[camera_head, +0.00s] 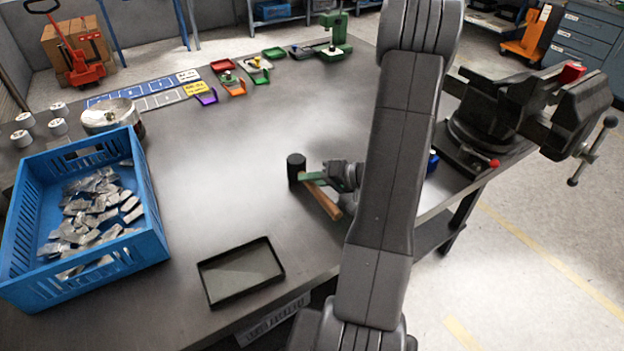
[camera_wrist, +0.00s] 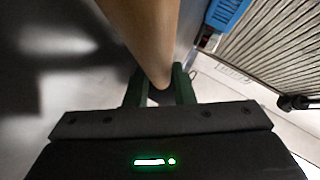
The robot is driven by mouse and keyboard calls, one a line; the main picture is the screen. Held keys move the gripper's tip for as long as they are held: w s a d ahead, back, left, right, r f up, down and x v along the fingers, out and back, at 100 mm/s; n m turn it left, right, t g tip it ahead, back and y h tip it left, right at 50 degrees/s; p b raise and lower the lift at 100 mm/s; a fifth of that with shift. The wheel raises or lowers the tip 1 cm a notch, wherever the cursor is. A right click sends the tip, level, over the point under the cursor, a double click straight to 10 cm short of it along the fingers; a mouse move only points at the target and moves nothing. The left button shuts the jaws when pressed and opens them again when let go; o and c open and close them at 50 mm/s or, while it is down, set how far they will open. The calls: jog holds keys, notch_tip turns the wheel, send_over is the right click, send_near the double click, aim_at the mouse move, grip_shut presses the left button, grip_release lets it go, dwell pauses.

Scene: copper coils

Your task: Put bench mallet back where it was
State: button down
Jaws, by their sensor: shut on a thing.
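The bench mallet (camera_head: 325,203) has a black cylindrical head and a light wooden handle. It is over the middle of the dark workbench (camera_head: 230,190), head to the left and handle slanting down to the right. My gripper (camera_head: 312,177) reaches in from the right, its green fingers shut on the mallet by the handle near the head. I cannot tell whether the mallet touches the bench or hangs just above it. In the wrist view the wooden handle (camera_wrist: 148,35) runs between the two green fingers of my gripper (camera_wrist: 158,88); the head is hidden there.
A shallow black tray (camera_head: 240,270), empty, lies at the front edge. A blue crate (camera_head: 95,255) of metal pieces stands left. A black vise (camera_head: 500,115) is on the right corner. Small coloured bins (camera_head: 222,66) and a green press (camera_head: 333,45) stand at the back. The bench's centre is clear.

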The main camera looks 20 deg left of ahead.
jog(key=shift+f, duration=0.15)
jog(key=c, duration=1.5)
grip_release()
jog(key=shift+r, duration=0.2)
jog(key=shift+d+r, duration=0.1)
jog(key=shift+d, duration=0.1)
jog(key=b+v, duration=0.1)
jog(key=v, duration=1)
jog(key=shift+d+r, duration=0.1)
jog(key=shift+d, duration=0.15)
